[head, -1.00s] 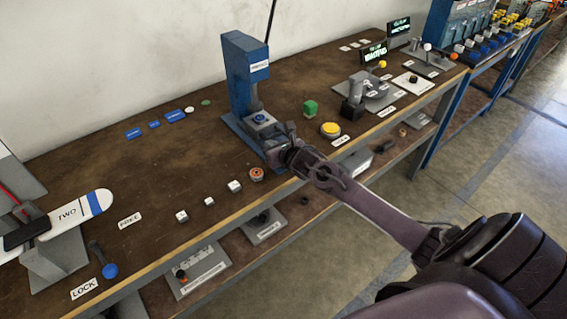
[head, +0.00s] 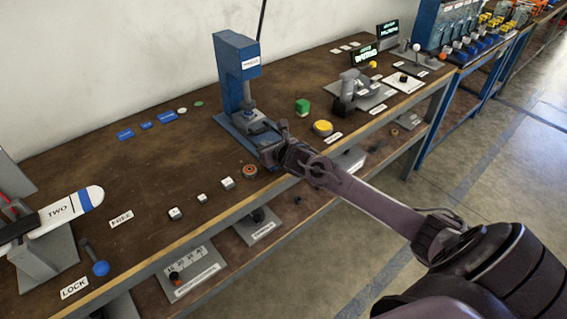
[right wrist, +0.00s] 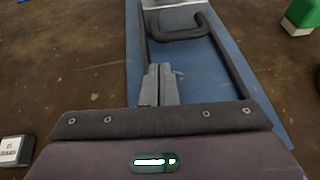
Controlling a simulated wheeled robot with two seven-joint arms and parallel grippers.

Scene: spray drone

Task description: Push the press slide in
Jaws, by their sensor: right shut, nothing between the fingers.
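The blue press (head: 231,75) stands upright on the bench, its ram over a blue base plate. Its grey slide (head: 250,127) sits on the base under or close to the ram. In the right wrist view the slide (right wrist: 178,16) shows at the top, with a dark U-shaped handle (right wrist: 185,36) towards me, between two dark rails. My right gripper (head: 272,152) is at the front end of the press base. Its fingers, closed together and empty (right wrist: 160,70), point at the handle, with blue plate visible between. Exact contact cannot be told. My left gripper is not in view.
A green block (head: 302,106) and yellow button (head: 322,127) stand right of the press. An orange-topped round part (head: 249,171) and small white blocks (head: 199,197) lie left of my gripper. The bench's front edge (head: 150,265) runs below my arm.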

